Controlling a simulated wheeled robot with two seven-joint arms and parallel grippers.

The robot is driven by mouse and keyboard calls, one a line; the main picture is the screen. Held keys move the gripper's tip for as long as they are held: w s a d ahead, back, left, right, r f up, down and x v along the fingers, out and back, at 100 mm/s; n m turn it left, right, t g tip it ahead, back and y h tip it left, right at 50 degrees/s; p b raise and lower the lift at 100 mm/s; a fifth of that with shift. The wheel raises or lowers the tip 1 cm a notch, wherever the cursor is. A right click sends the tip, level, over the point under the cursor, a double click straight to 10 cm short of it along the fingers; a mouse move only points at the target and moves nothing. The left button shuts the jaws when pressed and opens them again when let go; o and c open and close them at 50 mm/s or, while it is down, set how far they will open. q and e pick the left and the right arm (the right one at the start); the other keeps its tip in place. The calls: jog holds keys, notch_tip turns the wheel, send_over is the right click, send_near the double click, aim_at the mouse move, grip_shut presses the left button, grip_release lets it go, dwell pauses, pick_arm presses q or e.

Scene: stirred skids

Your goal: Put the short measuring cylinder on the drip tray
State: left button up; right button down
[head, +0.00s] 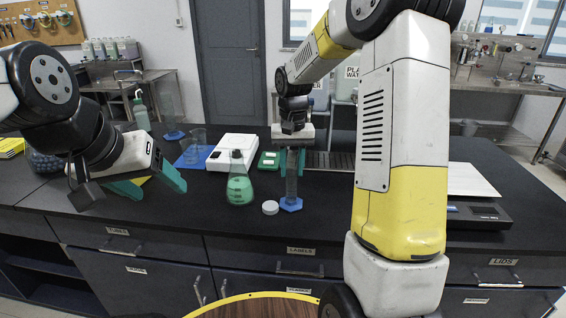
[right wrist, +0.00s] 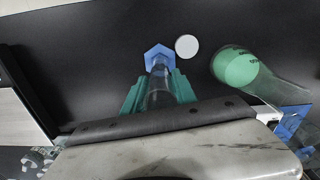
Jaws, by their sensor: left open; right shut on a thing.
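The short measuring cylinder (head: 291,188), clear with a blue hexagonal base, stands upright at the middle of the black bench. My right gripper (head: 291,163) is shut around its upper tube from above. The right wrist view shows the cylinder (right wrist: 159,73) between my right gripper's teal fingers (right wrist: 159,90), its blue base beyond them. I cannot tell whether the base touches the bench. The drip tray (head: 333,160) looks like the dark slatted panel behind the cylinder, partly hidden by my right arm. My left gripper (head: 160,184) is open and empty above the bench at left.
A flask of green liquid (head: 239,188) and a white disc (head: 270,208) stand close left of the cylinder. A balance (head: 478,213) is at right.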

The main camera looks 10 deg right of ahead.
jog(key=shift+f, duration=0.2)
jog(key=c, duration=1)
grip_release()
jog(key=shift+r, duration=0.1)
